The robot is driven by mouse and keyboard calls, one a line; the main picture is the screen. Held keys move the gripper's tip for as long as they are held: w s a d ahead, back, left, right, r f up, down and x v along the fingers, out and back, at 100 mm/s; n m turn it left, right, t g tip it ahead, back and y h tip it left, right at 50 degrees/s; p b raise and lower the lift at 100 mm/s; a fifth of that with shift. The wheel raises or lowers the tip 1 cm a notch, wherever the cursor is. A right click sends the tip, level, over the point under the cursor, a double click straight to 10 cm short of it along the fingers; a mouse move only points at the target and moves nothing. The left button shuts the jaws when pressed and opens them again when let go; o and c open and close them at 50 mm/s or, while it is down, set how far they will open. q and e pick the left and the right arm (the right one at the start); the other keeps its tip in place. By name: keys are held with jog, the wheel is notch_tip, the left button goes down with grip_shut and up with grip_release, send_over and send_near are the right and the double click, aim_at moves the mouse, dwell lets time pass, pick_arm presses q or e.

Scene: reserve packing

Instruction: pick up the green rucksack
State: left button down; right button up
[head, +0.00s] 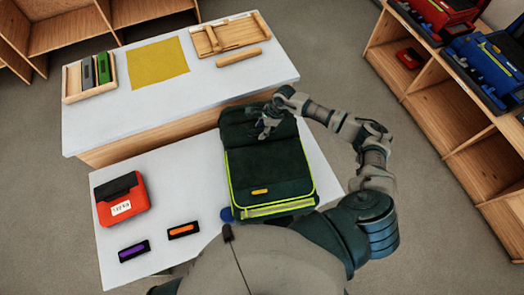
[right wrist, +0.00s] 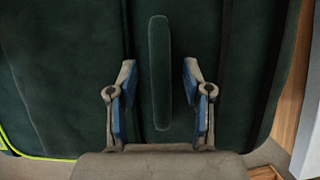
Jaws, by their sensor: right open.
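The dark green rucksack (head: 267,170) with yellow-green piping lies on the near white table, its top end toward the back table. My right gripper (head: 264,130) is over the rucksack's upper part in the head view. In the right wrist view, the rucksack (right wrist: 60,70) fills most of the picture. A raised dark green handle strip (right wrist: 160,75) stands between the two open fingers of my right gripper (right wrist: 158,100). There is a gap between the handle and each finger. My left gripper does not show in the head view.
A red pouch (head: 122,200), a purple-marked item (head: 134,251) and an orange-marked item (head: 184,230) lie left on the near table (head: 185,180). The back table (head: 110,125) holds a yellow mat (head: 158,64) and wooden trays. Shelves (head: 440,105) with bags stand at the right.

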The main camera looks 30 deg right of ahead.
jog(key=shift+f, duration=0.25)
jog(key=shift+d, duration=0.35)
jog(key=shift+d+f, duration=0.15)
jog(key=shift+d, duration=0.1)
jog(key=shift+c, duration=0.5)
jog(key=shift+a, duration=0.25)
jog(key=c, duration=0.8)
jog(key=shift+a, duration=0.2)
grip_shut()
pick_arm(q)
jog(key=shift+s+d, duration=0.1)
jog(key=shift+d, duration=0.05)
pick_arm(e)
jog(key=shift+w+r, duration=0.2)
jog(key=shift+r, duration=0.05)
